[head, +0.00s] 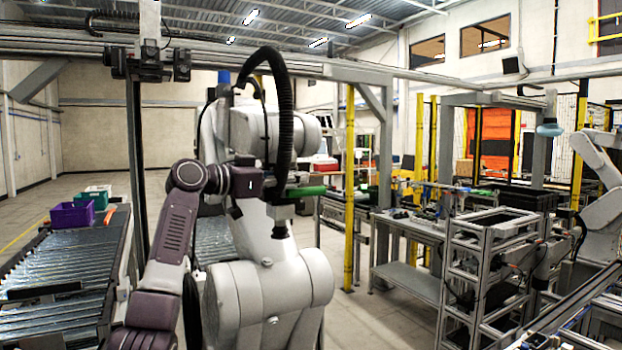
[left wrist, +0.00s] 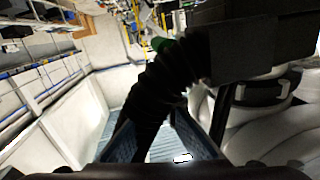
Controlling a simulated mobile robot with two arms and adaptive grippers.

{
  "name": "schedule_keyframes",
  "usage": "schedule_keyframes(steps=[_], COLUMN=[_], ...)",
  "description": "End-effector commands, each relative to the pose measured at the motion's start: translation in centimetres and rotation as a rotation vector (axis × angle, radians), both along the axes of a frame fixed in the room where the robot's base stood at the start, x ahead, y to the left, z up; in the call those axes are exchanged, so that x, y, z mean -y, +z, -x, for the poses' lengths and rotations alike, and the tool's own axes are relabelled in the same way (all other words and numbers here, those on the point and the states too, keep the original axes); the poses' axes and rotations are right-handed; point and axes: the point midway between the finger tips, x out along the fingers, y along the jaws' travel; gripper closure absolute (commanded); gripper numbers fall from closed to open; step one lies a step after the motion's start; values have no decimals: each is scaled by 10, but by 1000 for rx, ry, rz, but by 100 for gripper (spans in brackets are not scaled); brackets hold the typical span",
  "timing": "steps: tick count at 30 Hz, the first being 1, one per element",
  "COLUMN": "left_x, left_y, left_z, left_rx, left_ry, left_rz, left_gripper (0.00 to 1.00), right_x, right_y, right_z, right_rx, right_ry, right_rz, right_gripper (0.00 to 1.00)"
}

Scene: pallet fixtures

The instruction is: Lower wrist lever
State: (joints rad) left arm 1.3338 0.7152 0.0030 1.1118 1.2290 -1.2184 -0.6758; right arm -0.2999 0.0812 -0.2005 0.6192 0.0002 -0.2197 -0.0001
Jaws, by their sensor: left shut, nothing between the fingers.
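A green lever (head: 305,191) sticks out sideways at the wrist of a large white robot arm (head: 265,285) that stands in front of me. It lies about level in the head view. Its green end also shows small in the left wrist view (left wrist: 160,43), beside a black ribbed hose (left wrist: 165,85). My left gripper (head: 282,186) is shut and empty, at the left end of the lever. The hose and the white arm's wrist crowd it, so I cannot tell whether it touches the lever. My right gripper is in neither view.
The black hose (head: 283,105) loops down close to my left gripper. Roller conveyors (head: 65,265) with a purple bin (head: 72,214) lie on the left. A metal frame (head: 480,270) and a workbench (head: 410,228) stand on the right. Open floor lies behind.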

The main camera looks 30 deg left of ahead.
Motion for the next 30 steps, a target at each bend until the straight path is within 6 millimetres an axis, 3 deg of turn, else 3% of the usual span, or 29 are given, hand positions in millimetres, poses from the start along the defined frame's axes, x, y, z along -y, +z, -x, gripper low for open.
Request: schedule_keyframes(steps=[6, 12, 30], left_x=[-19, -27, -28], left_y=[2, 3, 3], left_z=[43, 64, 68], left_rx=[0, -1, 0], left_ry=[2, 0, -1], left_rz=[-2, -1, 0], left_gripper=[100, 100, 100], right_x=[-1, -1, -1], right_y=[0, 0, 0], right_z=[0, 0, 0], right_rx=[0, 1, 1], right_ry=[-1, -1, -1], right_rz=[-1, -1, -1], right_gripper=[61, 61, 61])
